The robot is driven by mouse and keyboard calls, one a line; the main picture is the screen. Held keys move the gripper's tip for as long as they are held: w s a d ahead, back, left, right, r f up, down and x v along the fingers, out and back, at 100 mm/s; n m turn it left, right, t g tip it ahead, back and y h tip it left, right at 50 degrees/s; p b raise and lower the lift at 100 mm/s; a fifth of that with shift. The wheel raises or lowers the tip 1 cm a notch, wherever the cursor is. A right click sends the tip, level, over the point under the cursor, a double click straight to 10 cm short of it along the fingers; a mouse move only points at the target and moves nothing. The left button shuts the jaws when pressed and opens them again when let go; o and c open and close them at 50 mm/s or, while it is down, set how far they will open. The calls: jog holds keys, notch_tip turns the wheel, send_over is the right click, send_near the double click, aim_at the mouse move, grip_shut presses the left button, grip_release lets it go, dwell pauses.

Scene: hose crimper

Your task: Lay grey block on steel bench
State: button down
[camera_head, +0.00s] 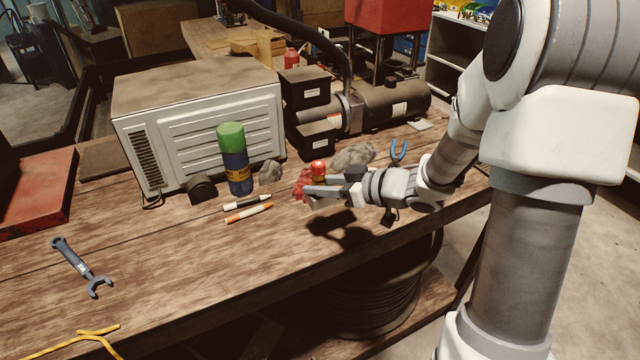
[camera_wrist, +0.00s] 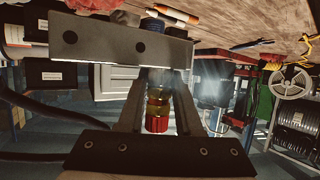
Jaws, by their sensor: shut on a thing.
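My gripper (camera_head: 318,191) is shut and hangs a little above the right part of the wooden bench, with its shadow on the wood below. The grey block (camera_wrist: 120,44), with two dark round holes, sits across the fingertips in the wrist view. In the head view only a small grey part of it (camera_head: 325,203) shows below the fingers. I cannot make out a steel bench.
The wooden bench (camera_head: 170,255) holds a dusty white machine (camera_head: 200,130), a green-topped blue can (camera_head: 236,160), two markers (camera_head: 247,212), a red rag (camera_head: 300,183) and a wrench (camera_head: 82,266). Black boxes and a motor stand behind my gripper. The bench's front middle is clear.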

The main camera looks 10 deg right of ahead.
jog(key=shift+r+p, duration=0.15)
jog(key=shift+p, duration=0.2)
jog(key=shift+f+b, duration=3.35)
jog(key=shift+f, duration=1.65)
jog(key=shift+f+b, duration=0.35)
jog(key=shift+f, duration=0.2)
jog(key=c, duration=0.5)
grip_release()
jog(key=shift+f, duration=0.1)
jog(key=shift+s+d, duration=0.1)
